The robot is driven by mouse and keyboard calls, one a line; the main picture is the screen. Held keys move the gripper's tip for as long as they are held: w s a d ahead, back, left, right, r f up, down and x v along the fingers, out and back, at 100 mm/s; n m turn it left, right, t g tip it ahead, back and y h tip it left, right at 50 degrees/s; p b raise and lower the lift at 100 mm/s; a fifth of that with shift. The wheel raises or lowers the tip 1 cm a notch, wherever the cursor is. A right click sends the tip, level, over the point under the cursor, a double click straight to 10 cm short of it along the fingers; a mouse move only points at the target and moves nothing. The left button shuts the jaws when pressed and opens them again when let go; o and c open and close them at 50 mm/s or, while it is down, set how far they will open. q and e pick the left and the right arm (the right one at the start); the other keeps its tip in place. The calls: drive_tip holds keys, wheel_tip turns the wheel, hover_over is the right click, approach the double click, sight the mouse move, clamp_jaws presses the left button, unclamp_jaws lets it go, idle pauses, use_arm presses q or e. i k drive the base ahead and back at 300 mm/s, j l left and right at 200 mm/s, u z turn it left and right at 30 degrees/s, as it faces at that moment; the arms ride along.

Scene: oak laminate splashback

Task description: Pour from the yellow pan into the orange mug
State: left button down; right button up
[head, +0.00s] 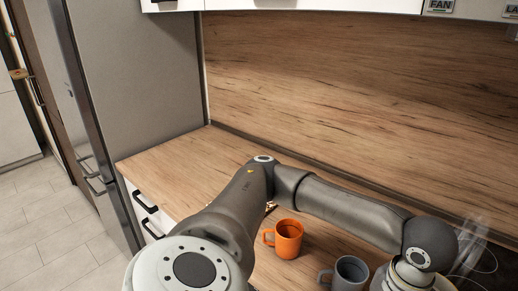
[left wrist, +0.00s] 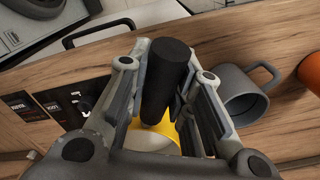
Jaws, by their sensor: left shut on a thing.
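The orange mug (head: 287,238) stands upright on the wooden counter in the head view. Its edge also shows at the right of the left wrist view (left wrist: 311,72). My left gripper (left wrist: 172,65) is shut on the black handle of the yellow pan (left wrist: 150,138). Only part of the pan's yellow side and pale surface shows below the fingers; its contents are not visible. In the head view my left arm reaches across the counter to the right, past the orange mug, and the gripper and pan are out of sight. My right gripper is in neither view.
A grey mug (head: 348,273) stands beside the orange mug, nearer the front right. A dark hob (head: 470,270) with faint steam above it is at the right. A wooden splashback (head: 350,90) rises behind the counter. The counter's left part (head: 180,165) is clear.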

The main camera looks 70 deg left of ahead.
sight(289, 232)
drive_tip(key=k+u, duration=0.25)
drive_tip(key=k+j+u, duration=0.25)
drive_tip(key=k, duration=0.15)
drive_tip(key=u, duration=1.2)
drive_tip(key=i+l+u, duration=0.15)
drive_tip(key=i+l, duration=0.55)
drive_tip(key=l, duration=0.15)
